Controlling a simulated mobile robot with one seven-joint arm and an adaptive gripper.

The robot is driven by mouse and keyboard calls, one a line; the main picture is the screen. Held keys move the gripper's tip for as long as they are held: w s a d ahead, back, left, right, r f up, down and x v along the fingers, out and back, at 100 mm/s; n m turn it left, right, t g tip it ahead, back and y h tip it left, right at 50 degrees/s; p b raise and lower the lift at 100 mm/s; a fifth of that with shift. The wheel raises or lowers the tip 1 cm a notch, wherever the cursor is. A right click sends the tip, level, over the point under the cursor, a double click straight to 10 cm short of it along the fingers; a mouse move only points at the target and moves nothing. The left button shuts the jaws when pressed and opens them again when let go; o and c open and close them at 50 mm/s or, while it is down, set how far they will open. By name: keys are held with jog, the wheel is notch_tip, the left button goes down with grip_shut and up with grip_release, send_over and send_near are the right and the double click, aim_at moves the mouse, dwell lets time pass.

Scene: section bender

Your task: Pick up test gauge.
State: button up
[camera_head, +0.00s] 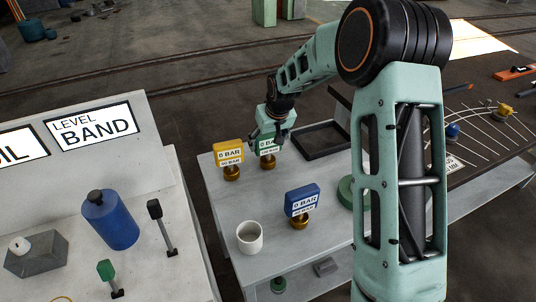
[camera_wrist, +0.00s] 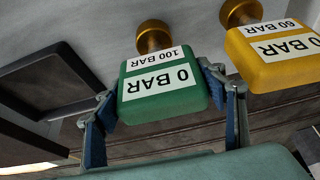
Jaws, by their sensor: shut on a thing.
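A green gauge (camera_head: 267,148) with a brass foot stands on the left part of the grey table; its labels read 0 BAR and 100 BAR in the wrist view (camera_wrist: 160,87). My gripper (camera_head: 269,136) reaches down over it, with one finger on each side of the green body, shut on it. Whether its foot is clear of the table I cannot tell. A yellow gauge (camera_head: 228,154) marked 0 BAR and 60 BAR stands close beside it and also shows in the wrist view (camera_wrist: 275,52). A blue gauge (camera_head: 302,199) marked 0 BAR stands nearer the front.
A white cup (camera_head: 249,237) stands at the table's front left. A green round object (camera_head: 346,192) is partly hidden by my arm. A bench with a blue bottle (camera_head: 110,219) stands at left.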

jog(key=c, duration=1)
jog(key=shift+r, duration=0.2)
